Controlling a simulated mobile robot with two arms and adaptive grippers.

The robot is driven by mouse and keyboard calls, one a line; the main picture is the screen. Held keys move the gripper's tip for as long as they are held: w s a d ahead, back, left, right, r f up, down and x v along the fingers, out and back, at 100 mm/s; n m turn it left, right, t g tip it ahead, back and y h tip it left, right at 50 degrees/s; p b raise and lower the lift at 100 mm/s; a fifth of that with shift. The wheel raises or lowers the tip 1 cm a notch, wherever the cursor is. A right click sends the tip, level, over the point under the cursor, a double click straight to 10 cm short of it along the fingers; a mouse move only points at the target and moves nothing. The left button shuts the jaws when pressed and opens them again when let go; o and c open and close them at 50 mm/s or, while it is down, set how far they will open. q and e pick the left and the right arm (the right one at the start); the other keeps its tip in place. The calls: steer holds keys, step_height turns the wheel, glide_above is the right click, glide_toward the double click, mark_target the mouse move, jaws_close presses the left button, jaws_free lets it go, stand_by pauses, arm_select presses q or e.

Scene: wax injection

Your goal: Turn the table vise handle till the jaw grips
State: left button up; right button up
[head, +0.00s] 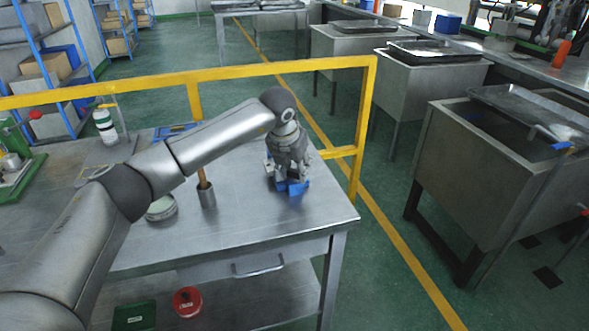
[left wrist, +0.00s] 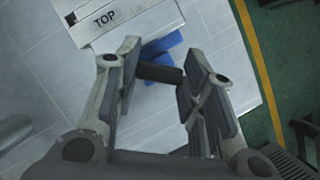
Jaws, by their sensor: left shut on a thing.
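The small blue table vise (head: 296,187) is near the right end of the steel table, mostly hidden under my left gripper (head: 285,176). In the left wrist view, blue parts (left wrist: 164,44) show beyond the fingers. A short dark bar (left wrist: 158,73), which looks like the vise handle, lies across between the two fingers. My left gripper (left wrist: 160,85) is shut on this bar, with one finger at each end of it. Whether the vise jaw touches anything is hidden. My right gripper is in neither view.
A pale block marked TOP (left wrist: 118,18) lies close to the fingers. A metal cup with a wooden-handled tool (head: 207,193) and a round pale tin (head: 161,208) stand left on the table (head: 255,222). A yellow rail (head: 240,71) runs behind. The table's right front corner is clear.

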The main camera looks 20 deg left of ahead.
arm_select(q)
steer(key=o, duration=1)
steer(key=v, duration=1.2)
steer(key=shift+r, duration=0.1)
